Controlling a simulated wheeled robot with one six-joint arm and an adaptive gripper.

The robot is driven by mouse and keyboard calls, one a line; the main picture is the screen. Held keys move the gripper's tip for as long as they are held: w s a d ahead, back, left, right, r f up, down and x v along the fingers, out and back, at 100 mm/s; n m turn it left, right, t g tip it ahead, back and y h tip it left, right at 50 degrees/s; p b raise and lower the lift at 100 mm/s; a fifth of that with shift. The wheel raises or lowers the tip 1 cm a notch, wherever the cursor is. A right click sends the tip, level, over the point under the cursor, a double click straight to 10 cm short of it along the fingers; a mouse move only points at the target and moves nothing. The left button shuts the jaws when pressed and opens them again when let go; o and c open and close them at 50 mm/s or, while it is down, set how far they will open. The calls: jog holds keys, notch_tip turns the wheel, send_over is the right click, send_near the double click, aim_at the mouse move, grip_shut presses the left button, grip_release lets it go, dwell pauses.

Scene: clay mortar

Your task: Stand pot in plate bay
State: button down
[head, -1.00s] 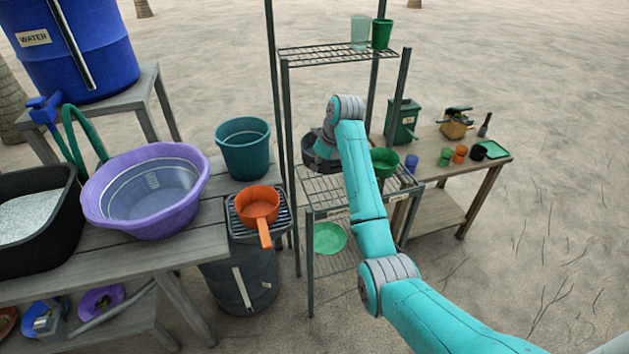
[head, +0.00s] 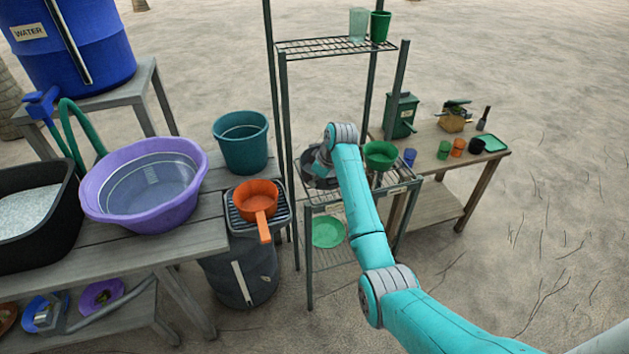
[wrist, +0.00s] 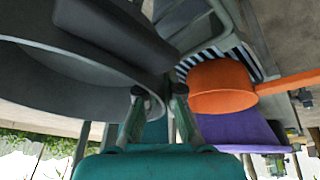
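A dark grey pot (head: 320,183) is at the left part of the rack's middle shelf, partly hidden behind my arm in the head view. In the wrist view the pot (wrist: 75,85) fills the left side, and a dark bar, perhaps its handle, crosses its top. My gripper (wrist: 159,92) has one finger on each side of the pot's rim and appears shut on it. I cannot tell whether the pot's base touches the shelf. The wire rack (head: 282,110) carries small labels on the middle shelf's front edge, too small to read.
A green bowl (head: 380,153) stands right of the pot on the same shelf. A light green plate (head: 328,232) lies on the lower shelf. An orange saucepan (head: 258,200) sits on a grate at left, near a teal bucket (head: 241,142). Rack posts stand close around the pot.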

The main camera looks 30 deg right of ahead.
jog(key=c, duration=1.3)
grip_release()
jog(key=shift+f, duration=0.1)
jog(key=v, duration=1.2)
jog(key=shift+a, duration=0.1)
